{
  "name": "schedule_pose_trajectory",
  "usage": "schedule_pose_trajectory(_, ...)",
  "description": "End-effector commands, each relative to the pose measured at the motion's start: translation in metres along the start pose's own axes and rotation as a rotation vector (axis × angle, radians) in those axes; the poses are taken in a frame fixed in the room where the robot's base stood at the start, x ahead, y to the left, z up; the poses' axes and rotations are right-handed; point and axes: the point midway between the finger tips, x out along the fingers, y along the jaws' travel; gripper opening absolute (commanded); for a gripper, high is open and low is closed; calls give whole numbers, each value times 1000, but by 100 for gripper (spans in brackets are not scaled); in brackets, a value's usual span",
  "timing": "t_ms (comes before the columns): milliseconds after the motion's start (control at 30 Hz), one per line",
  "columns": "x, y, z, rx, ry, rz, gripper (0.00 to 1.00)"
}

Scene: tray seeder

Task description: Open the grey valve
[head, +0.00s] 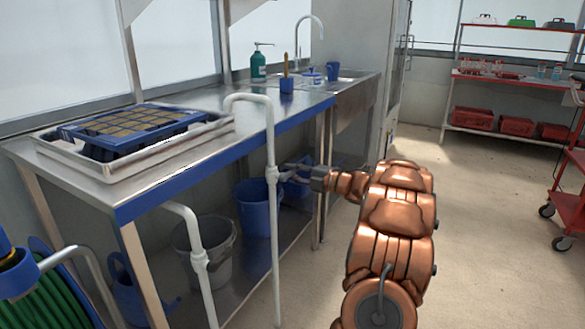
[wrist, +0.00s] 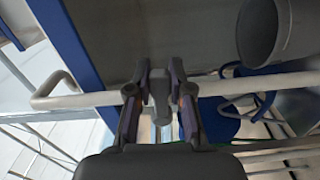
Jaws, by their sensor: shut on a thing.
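The grey valve sits partway up a white standpipe (head: 273,230) in front of the bench. Its grey handle (wrist: 158,88) shows in the wrist view between my two fingers, against the pipe, which runs across that picture (wrist: 80,101). My gripper (head: 289,170) reaches in from the right in the head view, and it also shows in the wrist view (wrist: 159,95). It is shut on the handle, one finger on each side. In the head view the fingers largely hide the handle, and I cannot tell its exact angle there.
A second white pipe (head: 186,214) stands to the left. Behind the pipes, a blue bucket (head: 252,207) and a grey bucket (head: 212,262) stand under the steel bench (head: 172,178). A green hose reel (head: 55,300) is at lower left. A red trolley (head: 568,200) stands at far right; the floor between is clear.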

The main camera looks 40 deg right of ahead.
Motion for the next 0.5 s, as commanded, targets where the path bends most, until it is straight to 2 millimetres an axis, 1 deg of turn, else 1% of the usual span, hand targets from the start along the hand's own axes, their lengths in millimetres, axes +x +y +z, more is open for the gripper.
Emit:
schedule_pose_trajectory(33, 0, 3, 0, 30, -1, -3, 0)
schedule_pose_trajectory(133, -1, 1, -1, 104, -2, -4, 0)
schedule_pose_trajectory(500, -1, -15, -6, 448, -1, -1, 0)
